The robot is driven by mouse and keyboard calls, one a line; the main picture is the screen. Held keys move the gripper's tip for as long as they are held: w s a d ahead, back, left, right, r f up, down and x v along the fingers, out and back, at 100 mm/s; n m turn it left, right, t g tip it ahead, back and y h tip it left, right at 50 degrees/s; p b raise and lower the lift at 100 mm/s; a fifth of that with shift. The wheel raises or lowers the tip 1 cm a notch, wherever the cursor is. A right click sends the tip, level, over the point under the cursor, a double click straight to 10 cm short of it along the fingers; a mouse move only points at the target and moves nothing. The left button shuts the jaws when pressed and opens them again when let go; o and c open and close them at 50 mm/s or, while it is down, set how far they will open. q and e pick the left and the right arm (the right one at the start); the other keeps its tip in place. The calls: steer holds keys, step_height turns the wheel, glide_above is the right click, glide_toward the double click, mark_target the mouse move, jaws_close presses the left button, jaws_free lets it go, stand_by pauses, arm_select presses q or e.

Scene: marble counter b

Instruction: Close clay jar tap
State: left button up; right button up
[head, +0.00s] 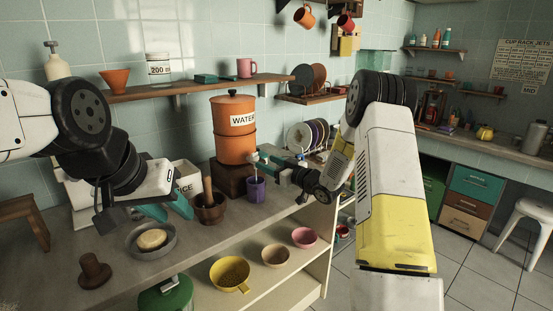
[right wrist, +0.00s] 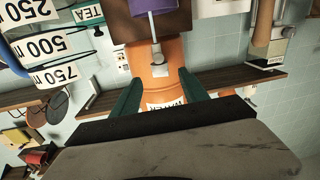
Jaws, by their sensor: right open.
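The orange clay jar (head: 236,147), labelled WATER, stands on a dark wooden block on the counter. Its small pale tap (head: 254,158) sticks out low on the front, above a purple cup (head: 257,194). My right gripper (head: 268,166) is open beside the tap, coming from the right. In the right wrist view, which is upside down, the green fingers of my right gripper (right wrist: 158,90) stand apart in front of the jar (right wrist: 172,52), with the grey tap (right wrist: 155,52) between and beyond them. No contact is clear. My left gripper (head: 167,208) is open and empty over the counter.
A mortar with pestle (head: 209,212) stands left of the cup. A grey bowl (head: 152,246) with a round tan item and a brown stamp-like object (head: 94,270) are further left. A wall shelf (head: 190,90) runs above. Plates (head: 307,134) stand in a rack behind my right arm.

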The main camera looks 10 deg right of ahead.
mark_target(257, 158)
steer(key=shift+a, duration=0.2)
steer(key=shift+w+a, duration=0.1)
steer(key=shift+w, duration=0.15)
steer(key=x, duration=0.7)
steer(key=shift+c, duration=0.2)
jaws_close()
